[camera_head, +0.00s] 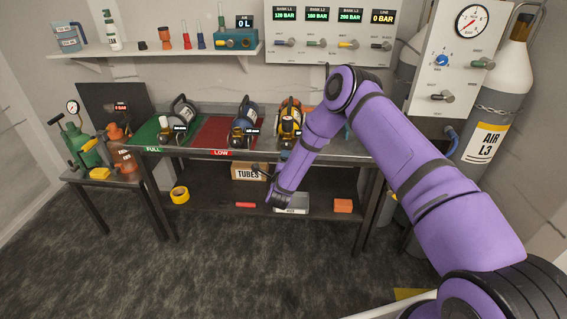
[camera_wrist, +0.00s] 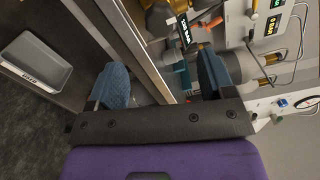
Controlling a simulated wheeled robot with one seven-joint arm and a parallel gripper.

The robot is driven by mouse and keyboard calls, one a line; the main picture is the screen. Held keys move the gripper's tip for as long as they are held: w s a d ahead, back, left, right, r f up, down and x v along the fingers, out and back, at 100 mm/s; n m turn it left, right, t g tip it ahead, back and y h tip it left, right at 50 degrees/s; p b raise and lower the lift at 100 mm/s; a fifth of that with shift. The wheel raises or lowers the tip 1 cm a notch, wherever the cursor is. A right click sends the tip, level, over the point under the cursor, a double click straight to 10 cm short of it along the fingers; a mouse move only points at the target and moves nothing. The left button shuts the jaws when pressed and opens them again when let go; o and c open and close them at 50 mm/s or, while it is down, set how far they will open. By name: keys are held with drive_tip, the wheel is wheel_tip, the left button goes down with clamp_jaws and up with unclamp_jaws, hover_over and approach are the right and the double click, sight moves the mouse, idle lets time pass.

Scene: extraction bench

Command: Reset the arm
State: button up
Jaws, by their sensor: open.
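My purple arm (camera_head: 395,135) reaches from the lower right over the bench's right part, and its last links bend down in front of the bench's front edge. My gripper (camera_wrist: 162,78) shows in the wrist view with two blue-padded fingers wide apart and nothing between them. In the head view its fingers are hard to make out near the arm's lower end. The wrist view looks across the bench edge (camera_wrist: 130,40), with cylinders and a dark label (camera_wrist: 184,28) beyond the fingers.
Below are a TUBES box (camera_head: 249,172), a grey tray (camera_wrist: 40,65) and an orange block (camera_head: 343,205). Floor in front is clear.

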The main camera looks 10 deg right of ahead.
wheel_tip(320, 180, up, 20)
drive_tip(key=w+a+n+g+y, duration=0.1)
drive_tip(key=w+n+y, duration=0.1)
drive_tip(key=n+y, duration=0.45)
drive_tip(key=s+d+r+n+g, duration=0.1)
drive_tip(key=s+r+n+g, duration=0.1)
drive_tip(key=s+r+n, duration=0.45)
drive_tip(key=s+d+r+n+g, duration=0.1)
drive_tip(key=s+r+n+g, duration=0.15)
drive_tip(key=r, duration=0.75)
drive_tip(key=s+d+r+n+g, duration=0.15)
drive_tip(key=s+r, duration=0.35)
drive_tip(key=s, duration=0.5)
drive_tip(key=s+d+r+n+g, duration=0.1)
drive_tip(key=s+d+r+n, duration=0.3)
drive_tip(key=s, duration=0.7)
drive_tip(key=s+d+n+g, duration=0.1)
drive_tip(key=s+d+g, duration=0.1)
drive_tip(key=s, duration=0.9)
drive_tip(key=s+d+n+g, duration=0.2)
drive_tip(key=s, duration=1)
drive_tip(key=shift+s+d+r+h, duration=0.15)
drive_tip(key=shift+s+h, duration=0.05)
drive_tip(key=shift+h, duration=0.25)
